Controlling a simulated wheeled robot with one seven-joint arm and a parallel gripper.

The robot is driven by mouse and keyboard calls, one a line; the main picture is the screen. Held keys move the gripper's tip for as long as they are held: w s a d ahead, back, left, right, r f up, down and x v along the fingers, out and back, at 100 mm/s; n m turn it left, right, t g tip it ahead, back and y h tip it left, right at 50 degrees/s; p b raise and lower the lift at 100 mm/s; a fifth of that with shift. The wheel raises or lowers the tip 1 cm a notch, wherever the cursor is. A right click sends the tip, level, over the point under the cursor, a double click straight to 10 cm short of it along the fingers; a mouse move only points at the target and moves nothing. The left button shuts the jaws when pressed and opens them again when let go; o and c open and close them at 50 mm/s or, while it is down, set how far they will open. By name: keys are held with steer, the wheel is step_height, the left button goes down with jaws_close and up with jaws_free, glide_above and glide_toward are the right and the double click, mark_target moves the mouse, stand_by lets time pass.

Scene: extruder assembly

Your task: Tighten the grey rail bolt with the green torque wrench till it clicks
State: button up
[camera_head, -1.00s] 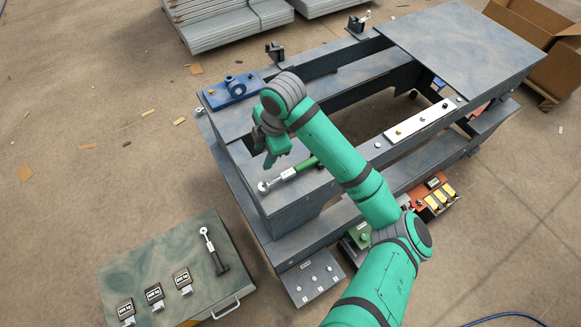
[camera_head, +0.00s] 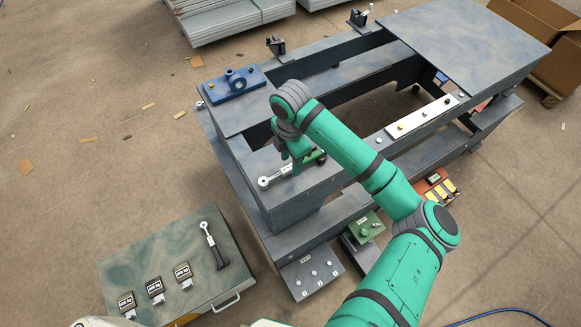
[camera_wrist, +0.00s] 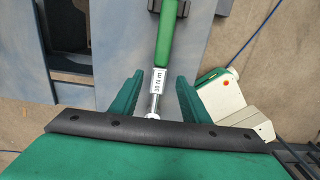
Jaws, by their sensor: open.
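The green torque wrench (camera_head: 276,176) lies on the near-left beam of the steel frame, ring head to the left. My gripper (camera_head: 300,167) is low over its shaft and partly hides it. In the wrist view the open fingers of my gripper (camera_wrist: 157,88) stand on either side of the wrench (camera_wrist: 166,40), with its "30 N m" label between them and visible gaps. The white rail (camera_head: 413,122) lies on the frame's near long beam and carries several small bolts. Which of them is the grey rail bolt is too small to tell.
A cart (camera_head: 130,262) at lower left holds a black-handled wrench (camera_head: 214,246) and several labelled blocks. A blue bracket (camera_head: 237,83) stands on the frame's far-left corner. A green part (camera_head: 365,228) and a bolt tray (camera_head: 312,274) are by the frame's near side.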

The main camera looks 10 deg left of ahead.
mark_target(291, 165)
steer(key=shift+w+d+f, duration=0.1)
steer(key=shift+w+f, duration=0.05)
steer(key=shift+f, duration=1.7)
jaws_close()
steer(key=shift+w+r, duration=0.1)
steer(key=shift+r, duration=0.55)
step_height(291, 165, up, 2)
steer(key=shift+d+r, duration=0.1)
steer(key=shift+r, duration=0.05)
steer(key=s+d+r, duration=0.7)
steer(key=d+r, duration=0.2)
steer(key=d, duration=0.2)
steer(key=shift+d+r, duration=0.25)
steer(key=shift+d, duration=0.15)
